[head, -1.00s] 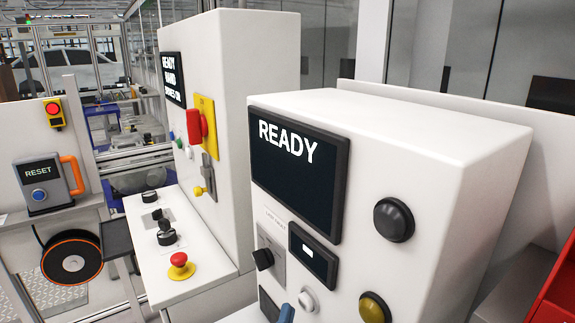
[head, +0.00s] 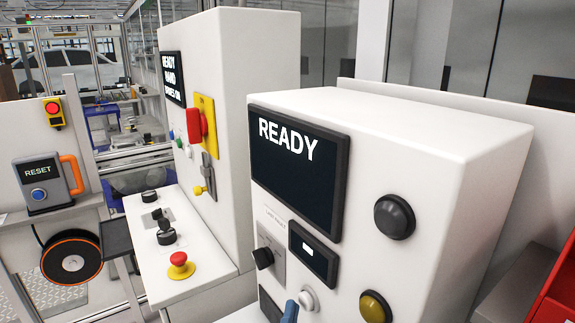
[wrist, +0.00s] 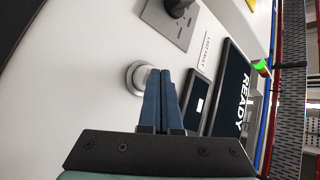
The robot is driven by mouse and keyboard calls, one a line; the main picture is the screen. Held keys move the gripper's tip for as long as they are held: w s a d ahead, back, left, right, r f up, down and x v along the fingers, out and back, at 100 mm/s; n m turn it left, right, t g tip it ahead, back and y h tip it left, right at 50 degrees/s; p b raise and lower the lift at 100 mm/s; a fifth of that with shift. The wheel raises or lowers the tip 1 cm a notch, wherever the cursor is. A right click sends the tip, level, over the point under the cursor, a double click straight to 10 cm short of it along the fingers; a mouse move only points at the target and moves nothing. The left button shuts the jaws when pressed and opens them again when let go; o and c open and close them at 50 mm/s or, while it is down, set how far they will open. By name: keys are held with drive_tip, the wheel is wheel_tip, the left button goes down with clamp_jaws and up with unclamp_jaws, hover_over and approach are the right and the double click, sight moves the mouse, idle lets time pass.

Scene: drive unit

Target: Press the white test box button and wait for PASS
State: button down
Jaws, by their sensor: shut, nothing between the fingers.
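The white test box (head: 440,125) stands at the right in the head view, and its screen (head: 298,165) reads READY. A round white button (head: 308,299) sits low on its front face. The button also shows in the wrist view (wrist: 136,77), with a grey ring around it. My gripper (wrist: 160,74) has its blue fingers shut with nothing between them. Its tips are close to the button and overlap its edge in the wrist view; I cannot tell whether they touch. In the head view only a blue finger part (head: 290,312) shows at the bottom edge.
The box also carries a dark lamp (head: 395,216), a yellow lamp (head: 375,307), a black knob (head: 263,258) and a small display (head: 312,253). A second white cabinet (head: 245,90) with a red emergency stop (head: 178,259) on its desk stands to the left.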

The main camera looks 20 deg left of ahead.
drive_tip(key=shift+w+d, duration=0.3)
drive_tip(key=shift+w, duration=0.05)
idle(0.4)
drive_tip(key=shift+s+a+p, duration=0.4)
drive_tip(key=shift+s+a, duration=0.15)
drive_tip(key=shift+s, duration=0.15)
drive_tip(key=s+a+p, duration=0.3)
drive_tip(key=s, duration=0.1)
drive_tip(key=shift+s+a+p, duration=0.3)
drive_tip(key=shift+s+a, duration=0.05)
drive_tip(key=shift+s, duration=0.05)
idle(0.9)
